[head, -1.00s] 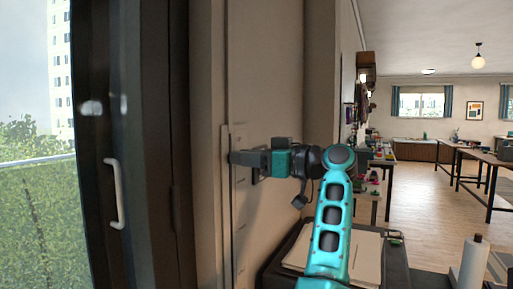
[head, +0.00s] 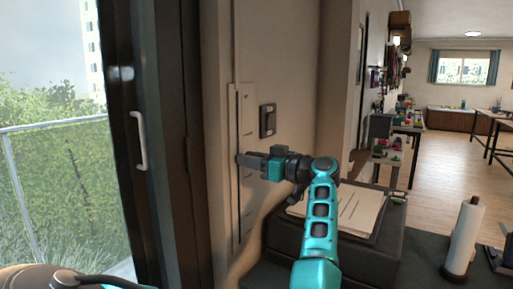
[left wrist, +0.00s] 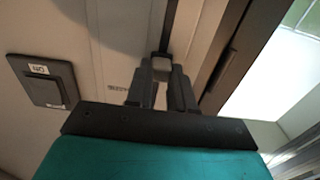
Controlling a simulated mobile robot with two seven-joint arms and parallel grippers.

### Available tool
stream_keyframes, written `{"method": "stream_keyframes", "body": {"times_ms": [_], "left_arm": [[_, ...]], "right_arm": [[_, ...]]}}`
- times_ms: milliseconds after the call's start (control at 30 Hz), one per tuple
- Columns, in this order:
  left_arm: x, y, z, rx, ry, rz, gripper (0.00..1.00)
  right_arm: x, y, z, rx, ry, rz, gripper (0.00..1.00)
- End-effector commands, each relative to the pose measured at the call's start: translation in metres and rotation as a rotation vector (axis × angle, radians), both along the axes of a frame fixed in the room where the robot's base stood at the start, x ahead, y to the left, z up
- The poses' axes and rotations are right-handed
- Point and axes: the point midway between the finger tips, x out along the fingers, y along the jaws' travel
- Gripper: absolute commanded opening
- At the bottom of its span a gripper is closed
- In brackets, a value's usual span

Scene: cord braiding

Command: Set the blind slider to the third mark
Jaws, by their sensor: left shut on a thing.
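The blind slider's track (head: 236,215) is a tall, narrow pale strip on the wall beside the dark door frame, with short marks along it. My left gripper (head: 240,160) is at the track, a little above its middle, and reaches it from the right. In the left wrist view the gripper (left wrist: 162,78) is shut on the slider knob (left wrist: 162,64), a small piece between the fingertips. The fingers hide most of the knob, and I cannot tell which mark it is level with. My right gripper is not in view.
A dark wall switch (head: 268,121) sits just right of the track, above the gripper; it also shows in the left wrist view (left wrist: 45,80). A glass door with a white handle (head: 140,140) is at left. Papers (head: 350,212) lie on a dark cabinet, near a paper roll (head: 464,237).

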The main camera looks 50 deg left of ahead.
Motion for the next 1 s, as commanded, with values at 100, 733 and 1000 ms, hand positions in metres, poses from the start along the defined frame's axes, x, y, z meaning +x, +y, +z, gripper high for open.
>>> {"method": "stream_keyframes", "body": {"times_ms": [100, 733, 1000], "left_arm": [[0.0, 0.002, -0.018, -0.008, 0.005, 0.002, 0.0], [0.0, 0.003, -0.068, -0.006, 0.001, 0.001, 0.0], [0.0, 0.003, -0.067, -0.005, 0.0, 0.001, 0.23]], "right_arm": [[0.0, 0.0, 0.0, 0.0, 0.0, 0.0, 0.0], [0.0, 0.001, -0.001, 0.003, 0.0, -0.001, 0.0], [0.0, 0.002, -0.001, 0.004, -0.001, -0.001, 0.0]]}}
